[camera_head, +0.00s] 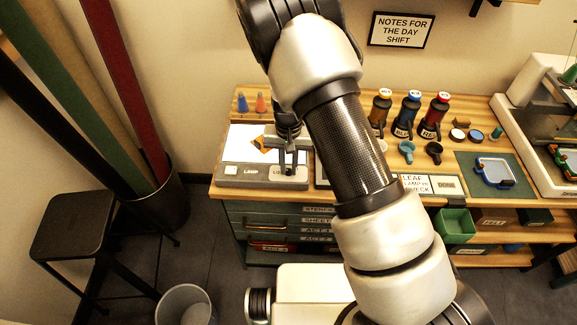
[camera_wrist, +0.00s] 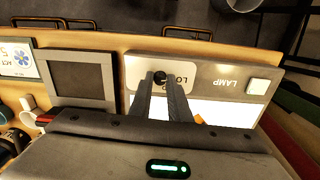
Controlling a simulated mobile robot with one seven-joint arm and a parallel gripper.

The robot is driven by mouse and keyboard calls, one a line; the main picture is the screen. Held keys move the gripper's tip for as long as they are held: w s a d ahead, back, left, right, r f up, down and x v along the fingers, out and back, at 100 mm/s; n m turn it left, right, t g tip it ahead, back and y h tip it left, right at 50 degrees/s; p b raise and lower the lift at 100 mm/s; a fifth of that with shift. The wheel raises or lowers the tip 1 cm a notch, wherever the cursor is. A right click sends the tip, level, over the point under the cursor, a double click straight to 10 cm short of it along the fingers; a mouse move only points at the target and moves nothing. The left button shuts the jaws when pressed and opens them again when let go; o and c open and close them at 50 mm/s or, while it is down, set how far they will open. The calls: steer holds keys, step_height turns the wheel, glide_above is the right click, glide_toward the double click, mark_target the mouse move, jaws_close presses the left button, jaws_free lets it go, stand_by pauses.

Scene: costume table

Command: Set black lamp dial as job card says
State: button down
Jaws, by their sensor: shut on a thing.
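The lamp box (camera_head: 262,180) stands at the left end of the table, with a lit white screen and an orange shape on it. Its front strip has a pale square button by the word LAMP, and a light dial plate with partly hidden lettering. My gripper (camera_head: 289,168) points down at that plate; in the wrist view (camera_wrist: 162,84) its two fingers are closed around the black dial (camera_wrist: 160,75). The fingers hide most of the dial, and its setting cannot be read. A white card (camera_head: 415,184) at the table's front reads roughly "LEAF LAMP CHECK", its small print unreadable.
A dark framed panel (camera_wrist: 82,78) sits beside the lamp box, next to a card with a blue flower (camera_wrist: 17,61). Several bottles (camera_head: 408,115) stand farther right. A black stool (camera_head: 75,225) is left of the table.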

steer(key=m, duration=0.3)
steer(key=shift+m, duration=0.4)
steer(key=m, duration=0.3)
steer(key=shift+m, duration=0.3)
steer(key=m+p, duration=0.1)
steer(key=m, duration=0.5)
steer(key=m+p, duration=0.2)
steer(key=m, duration=0.4)
steer(key=shift+m, duration=0.4)
steer(key=m+p, duration=0.1)
steer(key=m, duration=0.5)
steer(key=shift+p, duration=0.3)
steer(key=c, duration=1.7)
jaws_free()
steer(key=shift+o, duration=0.2)
